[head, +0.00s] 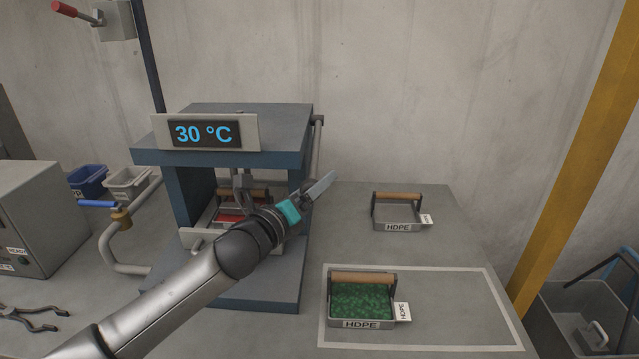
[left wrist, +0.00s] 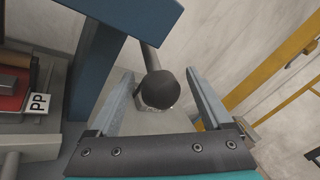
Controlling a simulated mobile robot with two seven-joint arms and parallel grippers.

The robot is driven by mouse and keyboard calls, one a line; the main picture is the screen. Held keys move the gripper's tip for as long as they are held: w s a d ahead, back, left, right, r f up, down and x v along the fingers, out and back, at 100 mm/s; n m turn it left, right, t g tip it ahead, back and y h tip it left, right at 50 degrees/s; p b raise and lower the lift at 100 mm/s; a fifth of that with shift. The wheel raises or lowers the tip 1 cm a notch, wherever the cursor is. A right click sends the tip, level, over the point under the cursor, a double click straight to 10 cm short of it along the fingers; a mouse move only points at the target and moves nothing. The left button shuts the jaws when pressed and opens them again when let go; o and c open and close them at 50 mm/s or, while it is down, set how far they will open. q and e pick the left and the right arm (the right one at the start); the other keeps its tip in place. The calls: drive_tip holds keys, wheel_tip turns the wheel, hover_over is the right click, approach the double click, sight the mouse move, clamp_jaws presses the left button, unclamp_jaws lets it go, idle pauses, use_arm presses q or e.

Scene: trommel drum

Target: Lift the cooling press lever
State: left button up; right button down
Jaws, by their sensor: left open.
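The cooling press (head: 225,155) is a blue frame with a 30 °C display, left of centre in the head view. Its lever (head: 317,140) is a grey bar hanging down along the press's right side. The lever's lower end is hidden behind my gripper in the head view. In the left wrist view the lever ends in a dark round knob (left wrist: 160,90). My left gripper (head: 322,185) is open, with one finger on each side of the knob; I cannot tell whether either touches it. My right gripper is not in view.
A tray with red contents (head: 228,216) sits inside the press, labelled PP (left wrist: 38,102) in the wrist view. An HDPE tray of green flakes (head: 362,323) and an empty HDPE tray (head: 398,228) stand right. A blue-handled valve (head: 97,204) is left. A yellow post (head: 575,170) stands far right.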

sight(315, 153)
use_arm(q)
drive_tip(key=shift+x, duration=1.3)
drive_tip(key=shift+c, duration=0.3)
clamp_jaws()
